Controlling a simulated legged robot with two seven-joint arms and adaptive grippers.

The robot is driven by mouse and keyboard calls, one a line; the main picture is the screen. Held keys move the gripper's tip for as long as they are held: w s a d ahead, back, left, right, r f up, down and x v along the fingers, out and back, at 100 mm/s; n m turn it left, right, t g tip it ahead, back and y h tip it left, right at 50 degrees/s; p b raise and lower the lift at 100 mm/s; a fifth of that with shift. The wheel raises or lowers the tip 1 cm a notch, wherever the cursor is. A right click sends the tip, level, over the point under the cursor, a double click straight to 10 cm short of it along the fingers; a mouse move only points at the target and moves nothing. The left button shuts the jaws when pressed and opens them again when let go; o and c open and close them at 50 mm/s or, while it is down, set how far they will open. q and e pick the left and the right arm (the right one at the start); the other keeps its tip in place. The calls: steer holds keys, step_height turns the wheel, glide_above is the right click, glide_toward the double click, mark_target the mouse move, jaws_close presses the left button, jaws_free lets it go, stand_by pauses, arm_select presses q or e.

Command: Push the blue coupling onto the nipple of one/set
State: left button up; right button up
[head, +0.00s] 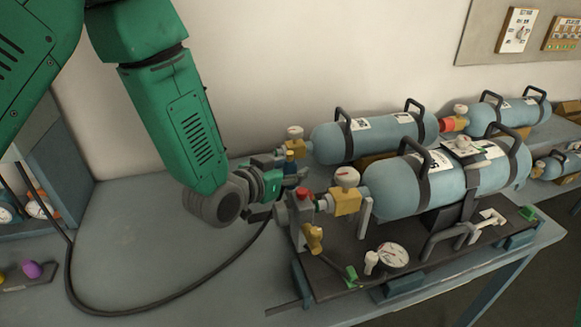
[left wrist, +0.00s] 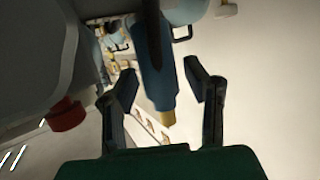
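My left gripper (head: 278,180) is at the valve end of the nearer cylinders, at the left end of the dark base plate (head: 340,268). In the left wrist view its two fingers (left wrist: 163,82) stand apart on either side of the blue coupling (left wrist: 157,80), with gaps visible. The coupling has a brass tip (left wrist: 167,118). In the head view a small dark blue part (head: 290,156), likely the coupling, shows just beyond the fingers. A brass fitting (head: 314,238) sits below the red-topped grey block (head: 302,203). I cannot tell which part is the nipple. My right gripper is not seen.
Blue-grey cylinders (head: 405,185) with black handles and brass valves (head: 347,200) crowd the right. A gauge (head: 392,255) lies on the plate. A black hose (head: 150,311) loops across the left of the table (head: 140,235), which is otherwise mostly clear.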

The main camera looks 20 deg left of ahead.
arm_select(q)
steer(key=shift+w, duration=0.15)
steer(key=shift+s+a+r, duration=0.15)
steer(key=shift+s, duration=0.3)
steer(key=v, duration=1.1)
